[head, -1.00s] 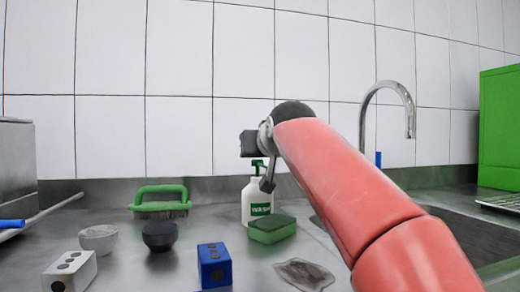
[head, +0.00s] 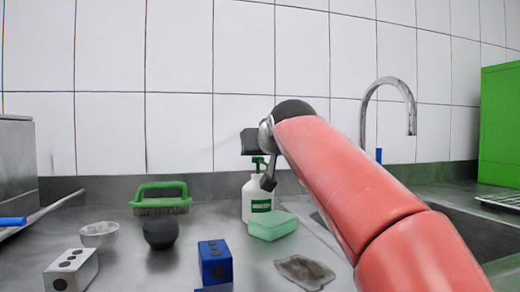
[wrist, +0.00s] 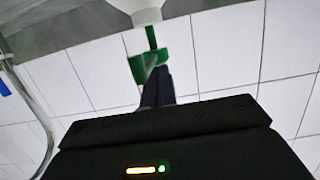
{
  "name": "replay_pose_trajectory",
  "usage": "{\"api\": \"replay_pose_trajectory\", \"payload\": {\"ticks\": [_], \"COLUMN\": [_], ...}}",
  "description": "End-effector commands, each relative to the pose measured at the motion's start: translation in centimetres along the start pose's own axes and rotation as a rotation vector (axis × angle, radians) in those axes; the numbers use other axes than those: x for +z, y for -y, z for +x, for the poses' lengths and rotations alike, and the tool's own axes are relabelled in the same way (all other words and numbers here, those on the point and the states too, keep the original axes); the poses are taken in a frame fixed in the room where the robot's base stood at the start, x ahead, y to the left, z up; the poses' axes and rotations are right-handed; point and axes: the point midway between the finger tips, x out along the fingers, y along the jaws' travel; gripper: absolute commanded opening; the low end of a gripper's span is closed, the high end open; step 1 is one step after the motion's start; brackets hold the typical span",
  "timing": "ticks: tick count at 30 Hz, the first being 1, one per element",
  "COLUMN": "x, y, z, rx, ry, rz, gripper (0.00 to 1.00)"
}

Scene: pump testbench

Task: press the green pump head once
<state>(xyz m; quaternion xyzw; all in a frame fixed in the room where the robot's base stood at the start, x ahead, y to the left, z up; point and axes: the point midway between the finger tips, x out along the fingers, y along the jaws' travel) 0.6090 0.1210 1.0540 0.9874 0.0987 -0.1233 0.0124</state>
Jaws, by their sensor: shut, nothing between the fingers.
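My gripper (head: 268,182) is shut and empty. In the wrist view its dark fingertips (wrist: 156,76) overlap the pump head's edge; I cannot tell whether they touch it.
A green sponge (head: 272,226), a blue block (head: 215,262), a dark bowl (head: 160,233), a white bowl (head: 99,235), a white block (head: 71,270) and a grey cloth (head: 304,272) lie around the bottle. A green brush (head: 160,198) is behind. The faucet (head: 410,115) and sink are right.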

Motion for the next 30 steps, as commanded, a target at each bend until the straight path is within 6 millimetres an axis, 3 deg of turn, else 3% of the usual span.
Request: {"api": "replay_pose_trajectory", "payload": {"ticks": [1, 4, 6, 12, 16, 21, 30], "x": [-1.6, -3.5, -2.4, -2.4, -2.4, -2.4, -2.4], "y": [-0.1, -0.1, -0.1, -0.1, -0.1, -0.1, -0.1], "z": [-0.5, -1.1, -3.2, -7.6, -9.5, -10.7, -10.9], "rx": [0.001, 0.001, 0.001, 0.001, 0.0, 0.0, 0.0], "ry": [-0.002, -0.006, -0.01, -0.01, -0.009, -0.008, -0.009], "rz": [0.0, 0.0, 0.0, -0.001, -0.001, -0.001, 0.0], "gripper": [0.0, 0.0, 0.0, 0.0, 0.0, 0.0, 0.0]}}
